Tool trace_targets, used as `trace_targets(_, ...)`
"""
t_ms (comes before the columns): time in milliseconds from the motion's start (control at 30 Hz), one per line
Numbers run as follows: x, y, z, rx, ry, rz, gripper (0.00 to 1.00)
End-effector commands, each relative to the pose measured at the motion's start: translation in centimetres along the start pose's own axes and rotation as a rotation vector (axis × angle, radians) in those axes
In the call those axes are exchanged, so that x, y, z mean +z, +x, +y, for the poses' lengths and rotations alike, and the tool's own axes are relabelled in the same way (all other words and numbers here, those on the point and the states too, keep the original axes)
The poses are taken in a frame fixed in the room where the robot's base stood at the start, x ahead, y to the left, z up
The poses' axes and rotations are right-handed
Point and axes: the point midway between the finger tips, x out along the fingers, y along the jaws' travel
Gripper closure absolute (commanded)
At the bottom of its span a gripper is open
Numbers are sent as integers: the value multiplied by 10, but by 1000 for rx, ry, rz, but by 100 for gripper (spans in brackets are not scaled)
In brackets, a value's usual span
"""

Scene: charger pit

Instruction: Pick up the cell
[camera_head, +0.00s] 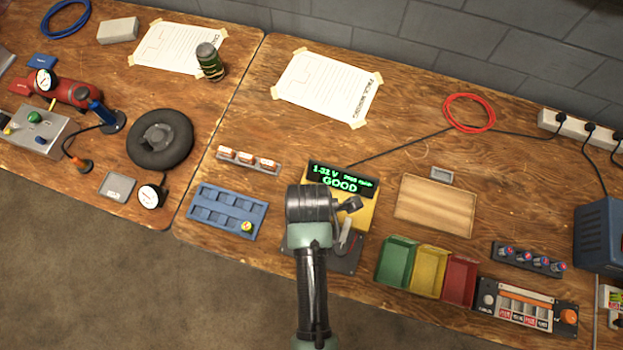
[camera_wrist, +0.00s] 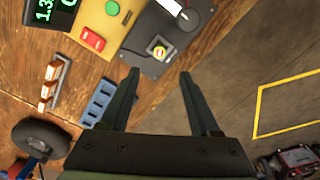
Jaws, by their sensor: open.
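The battery tester (camera_head: 362,212) lights up "1.32 V" and "GOOD" in green. In the head view my wrist hangs over the tester and hides the cell on the plate. Another small yellow-topped round piece (camera_head: 247,227) sits in the right end of the blue slotted tray (camera_head: 212,218).
Green (camera_head: 396,261), yellow (camera_head: 429,271) and red (camera_head: 459,280) bins stand right of the tester. A wooden tray (camera_head: 435,205) lies behind them. A small rack (camera_head: 249,161) stands behind the blue tray. The tester's black cable crosses the bench behind.

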Motion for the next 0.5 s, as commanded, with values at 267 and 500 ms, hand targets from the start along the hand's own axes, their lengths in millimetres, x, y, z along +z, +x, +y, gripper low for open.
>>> trace_targets(267, 0, 46, 0, -1, 1, 0, 37)
trace_targets(500, 1, 60, 1, 1, 2, 0, 37)
